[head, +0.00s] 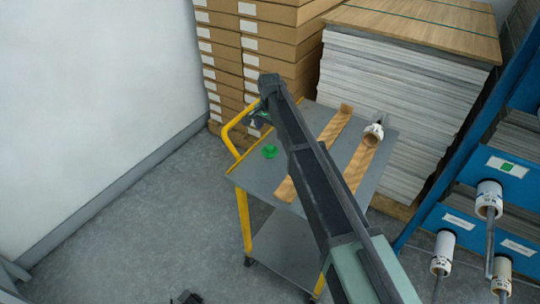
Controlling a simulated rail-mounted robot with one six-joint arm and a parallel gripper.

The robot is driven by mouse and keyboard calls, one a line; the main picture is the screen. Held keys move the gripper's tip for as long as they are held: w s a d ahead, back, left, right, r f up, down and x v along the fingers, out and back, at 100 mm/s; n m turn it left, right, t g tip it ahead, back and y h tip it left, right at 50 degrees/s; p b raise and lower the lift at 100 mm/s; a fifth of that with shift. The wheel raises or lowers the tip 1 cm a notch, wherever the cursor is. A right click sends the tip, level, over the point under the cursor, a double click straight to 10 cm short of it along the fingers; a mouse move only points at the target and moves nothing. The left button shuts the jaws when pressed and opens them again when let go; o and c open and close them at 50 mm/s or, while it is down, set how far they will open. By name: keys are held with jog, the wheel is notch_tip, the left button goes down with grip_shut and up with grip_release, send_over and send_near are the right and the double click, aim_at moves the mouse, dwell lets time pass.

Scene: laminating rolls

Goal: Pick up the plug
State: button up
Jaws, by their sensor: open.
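A green plug (269,152) lies on the grey top of the yellow-handled cart (265,182), near its left edge. My gripper (256,122) is at the far end of my arm, over the cart's far left corner. It is up and left of the plug in the picture and apart from it. It is open. Small green parts show at the gripper, too small to tell what they are. My arm hides part of the gripper and the middle of the cart top.
Two wooden strips (358,168) lie on the cart top, with a white-ended roll (373,133) at the right one. Stacked boxes (280,40) and a sheet pile (400,90) stand behind. A blue rack (465,215) with rolls (443,247) is at right. The left floor is mostly clear.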

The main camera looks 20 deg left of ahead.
aim_at(270, 146)
notch_tip(270, 146, down, 11)
jog(key=b, duration=0.9)
jog(key=shift+r, duration=0.45)
jog(key=c, duration=0.8)
